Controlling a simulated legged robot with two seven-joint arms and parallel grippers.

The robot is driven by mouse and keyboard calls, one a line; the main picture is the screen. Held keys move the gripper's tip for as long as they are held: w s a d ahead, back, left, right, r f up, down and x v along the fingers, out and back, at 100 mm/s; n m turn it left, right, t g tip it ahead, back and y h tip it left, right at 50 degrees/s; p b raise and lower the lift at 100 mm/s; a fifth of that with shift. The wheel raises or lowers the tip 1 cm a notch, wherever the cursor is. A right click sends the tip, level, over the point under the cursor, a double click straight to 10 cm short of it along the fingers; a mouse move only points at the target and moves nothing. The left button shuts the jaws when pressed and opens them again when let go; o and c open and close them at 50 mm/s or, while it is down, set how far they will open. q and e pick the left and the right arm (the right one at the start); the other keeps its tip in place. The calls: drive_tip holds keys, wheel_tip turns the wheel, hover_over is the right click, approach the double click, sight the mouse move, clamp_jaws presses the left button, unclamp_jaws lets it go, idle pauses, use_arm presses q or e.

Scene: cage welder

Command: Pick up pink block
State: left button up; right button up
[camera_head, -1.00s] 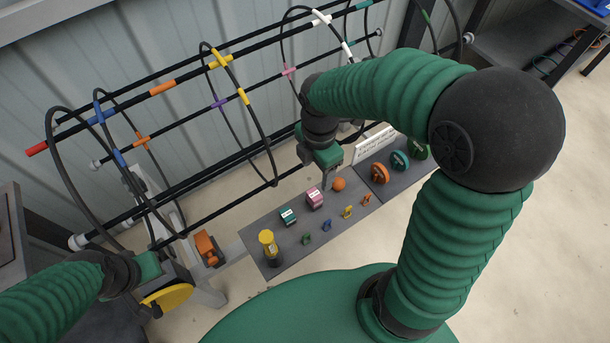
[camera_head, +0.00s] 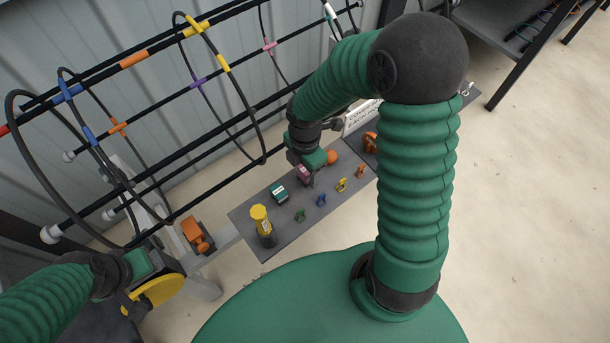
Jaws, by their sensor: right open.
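The pink block (camera_head: 303,174) sits on the dark grey table (camera_head: 252,243), between a green-and-white block and an orange ball. My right gripper (camera_head: 312,178) is low over the table, right at the pink block, and hides part of it. Its jaws are open, though its fingers are hard to make out. I cannot tell whether they touch the block. My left gripper (camera_head: 135,298) is at the lower left, away from the table, near a yellow disc. Its fingers are too unclear to judge.
The green-and-white block (camera_head: 279,193) and a yellow-topped cylinder (camera_head: 262,225) stand left of the pink block. The orange ball (camera_head: 332,157) is just right of it. Several small coloured pieces (camera_head: 321,200) line the near side. The black bar cage (camera_head: 150,150) stands behind.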

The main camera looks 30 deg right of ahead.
drive_tip(key=shift+f, duration=0.65)
drive_tip(key=shift+w+d, duration=0.1)
drive_tip(key=shift+d+r, duration=0.1)
drive_tip(key=shift+d, duration=0.05)
drive_tip(key=c, duration=1.4)
